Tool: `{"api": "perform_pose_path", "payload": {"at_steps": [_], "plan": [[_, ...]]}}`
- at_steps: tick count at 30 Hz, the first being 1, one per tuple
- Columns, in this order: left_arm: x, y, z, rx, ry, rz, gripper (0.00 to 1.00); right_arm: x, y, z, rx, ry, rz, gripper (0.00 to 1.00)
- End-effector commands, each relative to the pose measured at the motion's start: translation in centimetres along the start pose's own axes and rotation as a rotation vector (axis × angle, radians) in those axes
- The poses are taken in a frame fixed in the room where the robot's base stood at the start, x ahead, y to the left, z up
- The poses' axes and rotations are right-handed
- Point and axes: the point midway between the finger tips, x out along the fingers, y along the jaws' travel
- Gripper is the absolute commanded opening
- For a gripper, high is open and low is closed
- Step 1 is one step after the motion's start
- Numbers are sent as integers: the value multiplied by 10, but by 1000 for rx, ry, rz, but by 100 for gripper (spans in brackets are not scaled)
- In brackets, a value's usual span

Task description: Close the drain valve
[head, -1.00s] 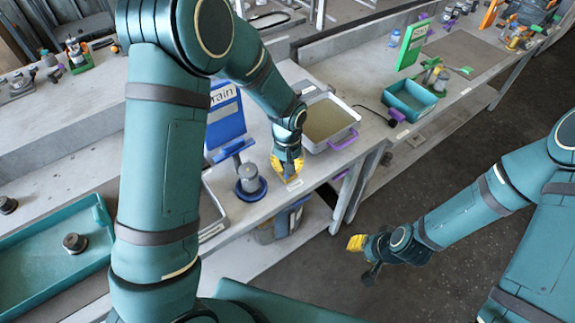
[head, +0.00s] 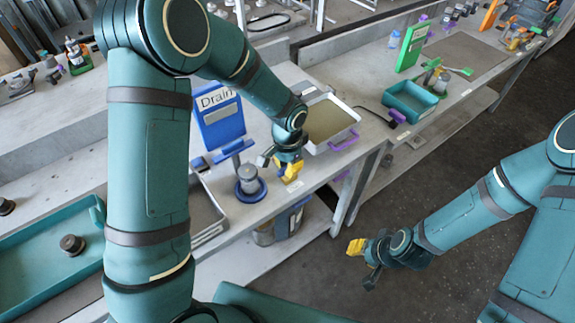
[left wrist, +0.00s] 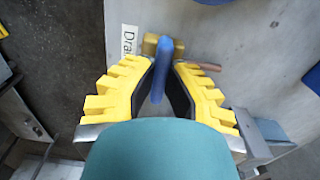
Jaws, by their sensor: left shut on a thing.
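The drain valve has a blue lever handle (left wrist: 164,62) over a brass body (left wrist: 150,42), with a copper-coloured pipe end (left wrist: 207,67) beside it, in the left wrist view. My left gripper (left wrist: 164,85) is shut on the blue lever, which stands between its yellow-backed, black-padded fingers. A white label (left wrist: 130,38) with partly hidden "Drain" lettering lies beside the valve. In the head view my left gripper (head: 290,170) is low over the bench's front edge and hides the valve. My right gripper (head: 362,258) hangs over the floor, away from the bench; its opening is unclear.
A blue "Drain" sign (head: 219,122) and a blue-based grey fitting (head: 248,184) stand left of the left gripper. A metal tray with purple handles (head: 331,122) is close behind it. A teal bin (head: 410,101) is farther right. The floor (head: 450,180) between bench and right arm is clear.

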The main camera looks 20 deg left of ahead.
Motion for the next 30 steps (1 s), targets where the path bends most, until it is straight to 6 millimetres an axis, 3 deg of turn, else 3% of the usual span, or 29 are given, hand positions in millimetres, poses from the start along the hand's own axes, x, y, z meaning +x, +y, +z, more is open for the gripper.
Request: {"api": "perform_pose_path", "payload": {"at_steps": [20, 21, 23, 30], "plan": [[2, 1, 1, 65, -5, 2, 0, 0, 0, 0, 0, 0, 0, 34], [2, 1, 1, 65, -5, 2, 21, 0, 0, 0, 0, 0, 0, 34], [1, 1, 1, 65, -4, 2, 42, 0, 0, 0, 0, 0, 0, 34], [1, 0, 1, 64, -2, 1, 42, 0, 0, 0, 0, 0, 0, 34]]}}
